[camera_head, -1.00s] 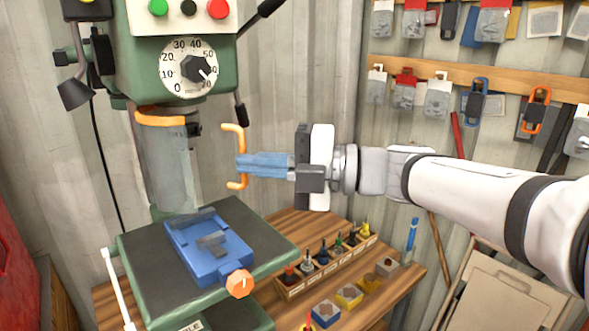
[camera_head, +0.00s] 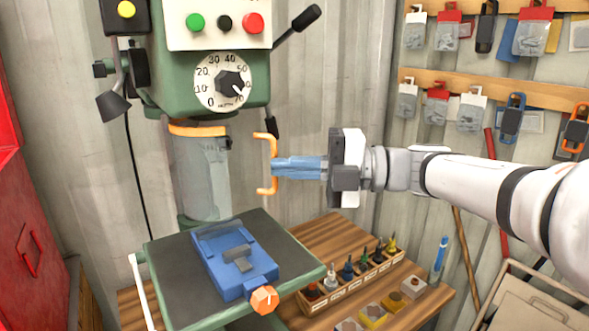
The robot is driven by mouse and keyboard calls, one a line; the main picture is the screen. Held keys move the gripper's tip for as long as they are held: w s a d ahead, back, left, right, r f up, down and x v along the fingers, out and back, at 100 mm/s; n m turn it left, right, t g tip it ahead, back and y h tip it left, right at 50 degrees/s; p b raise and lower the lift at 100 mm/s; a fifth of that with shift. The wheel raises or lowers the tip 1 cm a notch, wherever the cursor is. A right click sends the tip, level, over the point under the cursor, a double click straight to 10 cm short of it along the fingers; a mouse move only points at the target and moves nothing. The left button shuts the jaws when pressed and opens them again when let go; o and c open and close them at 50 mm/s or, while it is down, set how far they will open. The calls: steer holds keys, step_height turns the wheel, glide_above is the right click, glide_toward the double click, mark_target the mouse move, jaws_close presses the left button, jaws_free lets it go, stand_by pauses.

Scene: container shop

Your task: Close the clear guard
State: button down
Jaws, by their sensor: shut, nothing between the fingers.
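The clear guard (camera_head: 203,180) is a see-through curved shield below the drill press head, under an orange band (camera_head: 198,130). An orange bracket-shaped handle (camera_head: 273,146) stands upright to its right. My gripper (camera_head: 274,168) reaches in from the right with its blue fingers shut and nothing between them. The fingertips are at the middle of the handle, level with its opening. I cannot tell whether they touch it. How far the guard is swung round is hard to see through the clear material.
A blue vise (camera_head: 222,282) with an orange knob (camera_head: 264,299) sits on the green-edged drill table (camera_head: 180,290) below. A wooden bit rack (camera_head: 345,290) stands on the bench at right. A dark lever (camera_head: 270,122) hangs just above the handle.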

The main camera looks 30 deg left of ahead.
steer(key=shift+w+a+y, duration=0.1)
steer(key=shift+w+y, duration=0.2)
steer(key=shift+w, duration=0.05)
